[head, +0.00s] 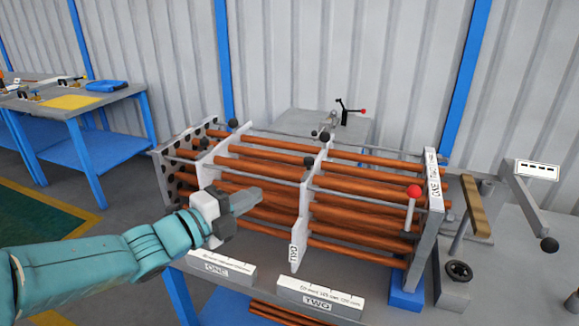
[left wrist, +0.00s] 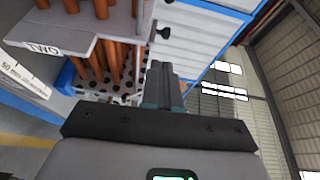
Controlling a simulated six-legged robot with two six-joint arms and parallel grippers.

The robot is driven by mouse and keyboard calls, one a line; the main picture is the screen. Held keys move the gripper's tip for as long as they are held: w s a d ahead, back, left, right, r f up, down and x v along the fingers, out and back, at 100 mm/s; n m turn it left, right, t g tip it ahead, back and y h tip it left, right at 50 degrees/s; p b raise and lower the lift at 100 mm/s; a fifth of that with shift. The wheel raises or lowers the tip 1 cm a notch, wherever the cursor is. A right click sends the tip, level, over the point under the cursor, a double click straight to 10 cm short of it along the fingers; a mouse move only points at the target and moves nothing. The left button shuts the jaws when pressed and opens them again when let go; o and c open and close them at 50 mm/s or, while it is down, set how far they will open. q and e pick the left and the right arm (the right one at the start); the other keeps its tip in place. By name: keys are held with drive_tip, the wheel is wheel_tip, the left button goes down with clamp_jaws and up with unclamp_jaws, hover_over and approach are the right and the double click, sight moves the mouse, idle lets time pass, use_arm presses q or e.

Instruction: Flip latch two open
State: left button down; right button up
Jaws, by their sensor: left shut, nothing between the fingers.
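A frame of copper-coloured tubes (head: 265,190) passes through upright white plates on the bench. Black knobs (head: 308,161) sit along its top bars, and a red-knobbed lever (head: 413,205) stands upright at its right end plate (head: 428,215). I cannot tell which of these is latch two. A label reading TWO (head: 317,302) is on the bench front, and a plate marked TWO (left wrist: 45,50) shows in the left wrist view. My left gripper (head: 250,199) is shut and empty, in front of the tubes left of the middle plate (head: 302,210). It also shows in the left wrist view (left wrist: 164,78).
A wooden-handled bar (head: 474,207) and a black-knobbed lever (head: 535,215) stand at the right. A small fixture (head: 335,118) with another red knob is behind the frame. A blue-legged table (head: 75,108) is at the far left. Loose tubes (head: 275,314) lie below the bench front.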

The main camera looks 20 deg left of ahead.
use_arm(q)
drive_tip(key=shift+s+a+r, duration=0.1)
drive_tip(key=shift+s+r, duration=0.4)
drive_tip(key=shift+r, duration=0.05)
drive_tip(key=shift+w, duration=0.1)
drive_tip(key=p, duration=0.2)
approach(305, 162)
drive_tip(key=x, duration=0.6)
drive_tip(key=shift+w+d+f, duration=0.15)
drive_tip(key=shift+w+d, duration=0.15)
drive_tip(key=shift+w, duration=0.15)
